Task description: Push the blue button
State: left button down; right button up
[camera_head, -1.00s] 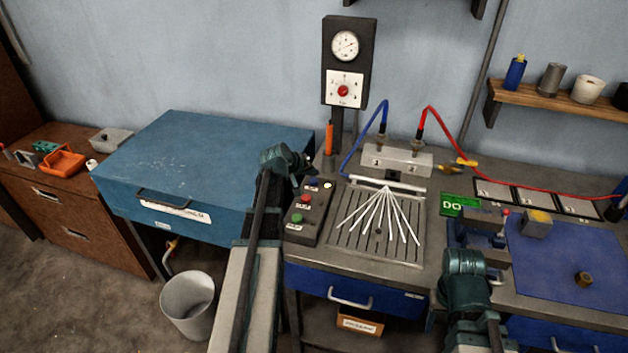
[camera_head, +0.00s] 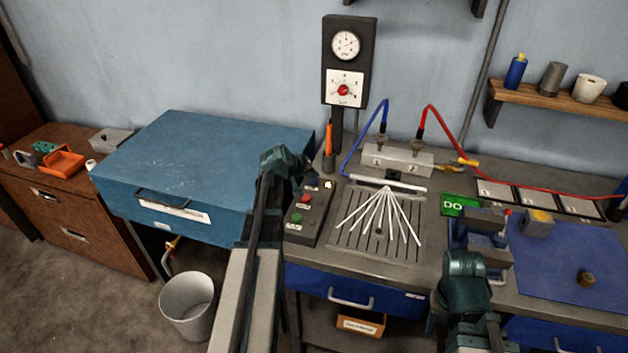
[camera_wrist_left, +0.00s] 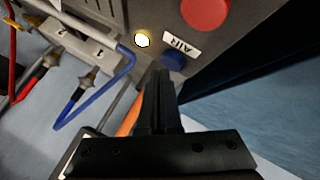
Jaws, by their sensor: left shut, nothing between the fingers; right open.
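A dark control panel (camera_head: 307,222) stands on the bench with a green button, a red button and a blue button (camera_head: 312,184) towards its back. In the left wrist view the blue button (camera_wrist_left: 174,60) lies beside the "AIR" label, just beyond my fingertips. My left gripper (camera_head: 305,175) is shut and empty, reaching over the back of the panel. Its dark fingers (camera_wrist_left: 160,74) point at the blue button and overlap its near edge in the picture; I cannot tell whether they touch.
A lit round lamp (camera_wrist_left: 142,40) sits beside the blue button. An orange-handled tool (camera_head: 328,140) and the gauge post (camera_head: 348,65) stand behind the panel. A blue chest (camera_head: 200,165) is on the left. A slotted plate (camera_head: 380,225) with white strips lies on the right.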

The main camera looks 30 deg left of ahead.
aim_at(313, 182)
pick_arm(q)
jog(key=shift+f+b, duration=0.4)
jog(key=shift+r, duration=0.15)
dwell(0.4)
jog(key=shift+r+p, duration=0.75)
jog(key=shift+p, duration=0.15)
notch_tip(313, 182, up, 6)
jog(key=p, duration=0.6)
